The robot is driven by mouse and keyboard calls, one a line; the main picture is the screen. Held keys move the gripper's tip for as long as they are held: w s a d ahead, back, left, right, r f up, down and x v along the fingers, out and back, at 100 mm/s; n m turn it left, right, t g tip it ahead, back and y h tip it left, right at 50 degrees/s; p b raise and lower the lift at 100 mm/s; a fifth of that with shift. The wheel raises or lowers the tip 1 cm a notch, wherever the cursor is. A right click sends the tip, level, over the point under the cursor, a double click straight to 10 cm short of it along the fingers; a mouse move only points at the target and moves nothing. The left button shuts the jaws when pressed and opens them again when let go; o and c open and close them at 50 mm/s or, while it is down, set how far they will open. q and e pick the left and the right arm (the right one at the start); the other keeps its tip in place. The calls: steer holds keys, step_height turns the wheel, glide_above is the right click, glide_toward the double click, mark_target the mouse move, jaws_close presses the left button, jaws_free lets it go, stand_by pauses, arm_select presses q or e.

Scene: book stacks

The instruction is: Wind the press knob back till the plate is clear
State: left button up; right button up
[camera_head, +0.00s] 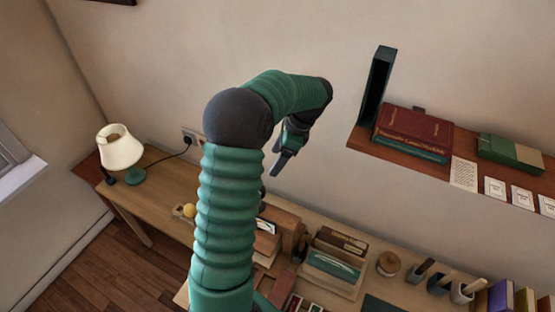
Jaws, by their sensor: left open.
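My left arm rises from the bottom and bends right at the top. Its gripper (283,163) is open and points down, above the back of the desk and left of the wall shelf. No object shows in its jaws. Below it on the desk stands a brown wooden piece (283,226), partly hidden by my arm; I cannot tell whether it is the press. I cannot make out a press knob or plate for certain. My right gripper is not in view.
The wooden desk (160,207) carries a lamp (120,150) at left, a wooden holder with books (335,265), a round brown object (388,263) and several tool cups (462,291). The wall shelf (362,142) at right holds a red book (414,127) and a green box (508,151).

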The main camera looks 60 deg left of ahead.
arm_select(q)
steer(key=shift+w+r, duration=0.1)
steer(key=shift+r, duration=0.1)
steer(key=shift+m, duration=0.5)
steer(key=x, duration=1.6)
steer(key=shift+f, duration=0.5)
steer(key=shift+d, duration=0.1)
